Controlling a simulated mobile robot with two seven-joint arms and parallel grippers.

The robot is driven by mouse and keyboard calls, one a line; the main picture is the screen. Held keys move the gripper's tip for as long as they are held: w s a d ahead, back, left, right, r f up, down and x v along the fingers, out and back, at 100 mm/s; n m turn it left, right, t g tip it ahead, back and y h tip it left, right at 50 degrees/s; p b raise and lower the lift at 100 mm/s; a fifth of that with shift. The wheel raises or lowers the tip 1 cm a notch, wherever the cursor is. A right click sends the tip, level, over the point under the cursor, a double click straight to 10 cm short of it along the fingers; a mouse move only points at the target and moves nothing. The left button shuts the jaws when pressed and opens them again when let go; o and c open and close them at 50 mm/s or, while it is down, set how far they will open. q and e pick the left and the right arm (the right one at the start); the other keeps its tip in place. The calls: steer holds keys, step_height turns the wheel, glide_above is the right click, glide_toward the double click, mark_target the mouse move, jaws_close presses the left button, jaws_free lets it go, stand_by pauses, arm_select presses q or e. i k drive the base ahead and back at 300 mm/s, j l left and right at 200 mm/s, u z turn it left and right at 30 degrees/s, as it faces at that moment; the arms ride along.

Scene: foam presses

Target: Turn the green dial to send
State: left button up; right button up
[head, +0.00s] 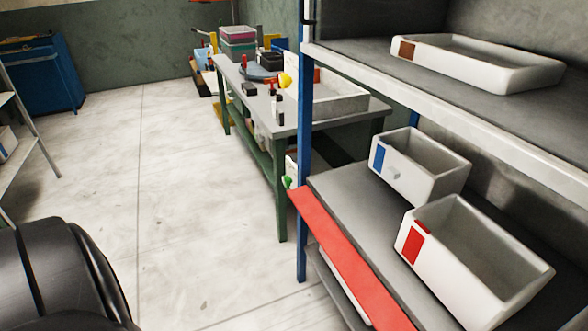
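A small green round part (287,182), which may be the green dial, shows beside the blue shelf post at the front end of the workbench. It sits against a small pale panel (291,165) that is partly hidden by the post. It is too small to read any mark or setting on it. Neither of my grippers is in view. A black rounded part of my own body fills the lower left corner.
A shelf rack with a blue post (305,130) and red front strip (345,258) stands at right, holding white bins with blue (420,190), red (447,280) and brown (478,80) labels. A cluttered workbench (330,122) stands behind. The pale floor (185,190) at centre left is clear.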

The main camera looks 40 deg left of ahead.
mark_target(287, 181)
steer(key=i+j, duration=0.1)
steer(key=j, duration=0.3)
steer(key=i+j, duration=0.15)
steer(key=j, duration=0.2)
steer(key=i+j+z, duration=0.1)
steer(key=j, duration=0.3)
steer(key=i+j, duration=0.1)
steer(key=j, duration=0.3)
steer(key=i+j+z, duration=0.1)
steer(key=j, duration=0.25)
